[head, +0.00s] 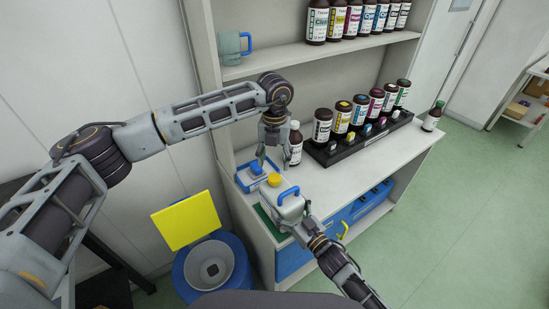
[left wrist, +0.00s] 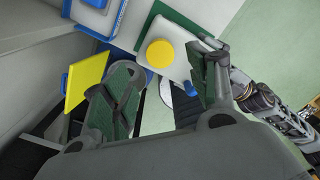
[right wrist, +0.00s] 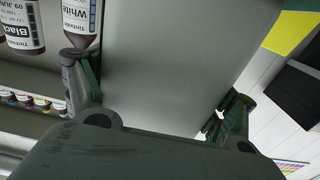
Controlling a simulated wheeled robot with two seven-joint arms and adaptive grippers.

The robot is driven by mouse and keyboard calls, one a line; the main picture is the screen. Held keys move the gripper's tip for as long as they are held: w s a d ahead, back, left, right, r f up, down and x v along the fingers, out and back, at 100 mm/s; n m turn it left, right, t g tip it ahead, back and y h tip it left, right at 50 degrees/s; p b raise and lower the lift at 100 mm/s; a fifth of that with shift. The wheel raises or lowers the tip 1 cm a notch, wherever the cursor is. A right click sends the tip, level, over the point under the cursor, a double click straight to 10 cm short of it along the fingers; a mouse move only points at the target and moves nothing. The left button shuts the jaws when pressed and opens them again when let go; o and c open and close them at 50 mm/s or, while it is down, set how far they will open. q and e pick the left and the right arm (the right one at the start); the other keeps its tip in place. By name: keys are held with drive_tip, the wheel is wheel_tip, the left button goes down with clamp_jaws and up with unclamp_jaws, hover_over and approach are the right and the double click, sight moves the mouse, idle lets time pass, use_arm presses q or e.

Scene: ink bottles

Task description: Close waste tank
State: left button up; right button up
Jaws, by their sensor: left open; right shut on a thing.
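The waste tank (head: 291,207) is a pale box-shaped container with a blue handle and a round yellow cap (head: 274,180) on its top. It stands at the near left end of the counter, by a green mat (head: 271,224). My right gripper (head: 302,224) is shut on the tank, whose pale wall (right wrist: 165,65) fills the space between the fingers in the right wrist view. My left gripper (head: 270,152) is open and empty above the cap. In the left wrist view the yellow cap (left wrist: 160,54) lies between the open fingers. I cannot tell how tightly it sits.
A blue-and-white container (head: 251,174) stands behind the tank. A white-labelled bottle (head: 295,146) is close to my left gripper. A black rack (head: 350,145) holds several ink bottles to the right. A blue bin (head: 183,270) with a raised yellow lid (head: 186,220) stands on the floor.

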sight(274, 177)
use_arm(q)
drive_tip(key=shift+f, duration=0.15)
drive_tip(key=shift+f, duration=3.85)
drive_tip(key=shift+c, duration=0.4)
drive_tip(key=c, duration=1)
